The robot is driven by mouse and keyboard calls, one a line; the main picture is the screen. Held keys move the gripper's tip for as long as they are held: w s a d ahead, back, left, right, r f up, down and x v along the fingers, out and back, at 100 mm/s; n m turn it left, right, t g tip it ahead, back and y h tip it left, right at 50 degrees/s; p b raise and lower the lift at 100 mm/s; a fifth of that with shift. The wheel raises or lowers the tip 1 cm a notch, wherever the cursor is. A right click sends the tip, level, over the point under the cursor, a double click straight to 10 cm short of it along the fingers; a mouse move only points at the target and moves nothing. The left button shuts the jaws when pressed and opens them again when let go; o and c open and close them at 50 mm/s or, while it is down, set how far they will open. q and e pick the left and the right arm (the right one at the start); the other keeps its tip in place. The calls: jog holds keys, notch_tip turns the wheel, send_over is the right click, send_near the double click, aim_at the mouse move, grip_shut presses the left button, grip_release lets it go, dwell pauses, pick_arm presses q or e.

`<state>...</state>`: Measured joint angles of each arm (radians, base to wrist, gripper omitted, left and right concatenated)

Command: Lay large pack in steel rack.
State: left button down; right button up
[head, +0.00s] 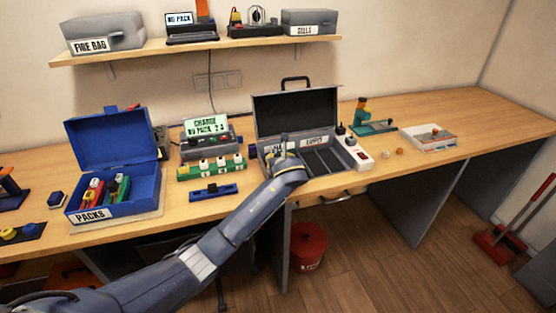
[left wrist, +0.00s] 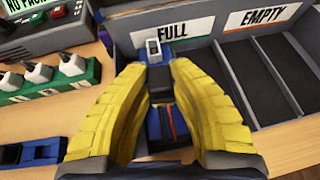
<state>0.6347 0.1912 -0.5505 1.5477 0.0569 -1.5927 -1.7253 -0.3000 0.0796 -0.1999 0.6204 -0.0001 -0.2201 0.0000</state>
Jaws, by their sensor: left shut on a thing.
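The steel rack is a grey open case with a raised dark lid (head: 295,110), standing right of the desk's middle. Its FULL and EMPTY (left wrist: 265,16) labels show in the left wrist view, with dark bays below them. My left gripper (head: 284,150) is over the left, FULL end of the rack. Its yellow fingers (left wrist: 160,75) are shut on a blue pack (left wrist: 154,122) with a red stripe and a white connector end. The pack lies at the FULL side; whether it touches the bay floor is hidden. My right gripper is not in view.
A blue PACKS box (head: 115,190) with several packs stands at the left. A charger (head: 207,142), green block (head: 212,167) and blue tool (head: 213,192) lie left of the rack. A white device (head: 353,152) stands close on its right. Bays on the EMPTY side are bare.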

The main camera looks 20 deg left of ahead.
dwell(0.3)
pick_arm(q)
jog(key=c, duration=1.3)
grip_release()
jog(key=shift+s+d+r, duration=0.1)
jog(key=shift+s+r, duration=0.05)
jog(key=v, duration=1.1)
jog(key=shift+s+d+r, duration=0.1)
jog(key=shift+s+r, duration=0.1)
jog(key=shift+s, duration=0.1)
